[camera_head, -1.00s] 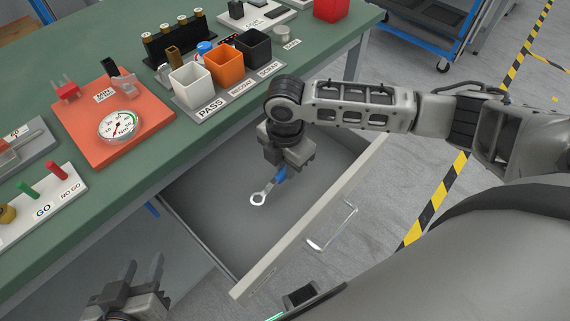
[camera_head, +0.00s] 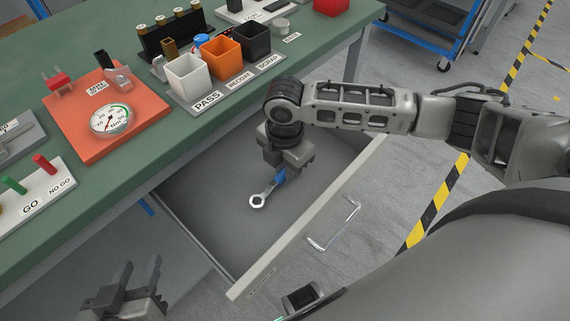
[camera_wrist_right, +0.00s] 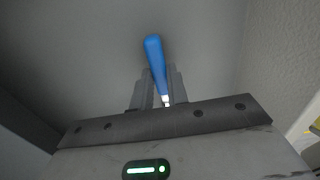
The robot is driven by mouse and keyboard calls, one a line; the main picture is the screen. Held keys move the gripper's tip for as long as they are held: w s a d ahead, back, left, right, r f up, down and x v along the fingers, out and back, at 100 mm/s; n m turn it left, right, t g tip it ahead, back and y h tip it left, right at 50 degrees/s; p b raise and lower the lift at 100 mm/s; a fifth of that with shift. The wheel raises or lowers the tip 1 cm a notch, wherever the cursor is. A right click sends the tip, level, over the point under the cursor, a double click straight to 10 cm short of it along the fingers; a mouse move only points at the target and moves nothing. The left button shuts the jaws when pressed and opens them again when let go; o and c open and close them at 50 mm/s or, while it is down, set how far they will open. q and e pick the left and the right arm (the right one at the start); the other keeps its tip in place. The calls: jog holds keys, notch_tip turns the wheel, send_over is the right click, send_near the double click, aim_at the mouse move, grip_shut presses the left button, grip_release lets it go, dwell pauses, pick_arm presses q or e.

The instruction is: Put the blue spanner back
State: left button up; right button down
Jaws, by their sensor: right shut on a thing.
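The blue spanner (camera_head: 262,195) has a blue handle and a silver ring end. My right gripper (camera_head: 279,168) is shut on its handle, inside the open grey drawer (camera_head: 210,215). The ring end points down and to the left. I cannot tell whether it touches the drawer floor. In the right wrist view the blue handle (camera_wrist_right: 155,60) stands out between the two fingers (camera_wrist_right: 155,90). My left gripper (camera_head: 138,280) is at the lower left, outside the drawer, with its two fingers apart and nothing between them.
The green bench (camera_head: 60,100) above the drawer carries white, orange and black bins (camera_head: 222,60), an orange plate with a dial gauge (camera_head: 112,118) and a GO / NO GO block (camera_head: 45,195). The drawer front (camera_head: 300,225) has a handle. The visible drawer floor around the spanner is bare.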

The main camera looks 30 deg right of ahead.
pick_arm(q)
jog(key=shift+w, duration=0.1)
pick_arm(e)
jog(key=shift+f, duration=0.35)
jog(key=c, duration=1.3)
grip_release()
pick_arm(q)
jog(key=shift+a+r+p, duration=0.1)
jog(key=shift+r+p, duration=0.6)
jog(key=shift+p, duration=1.1)
pick_arm(e)
notch_tip(320, 180, up, 16)
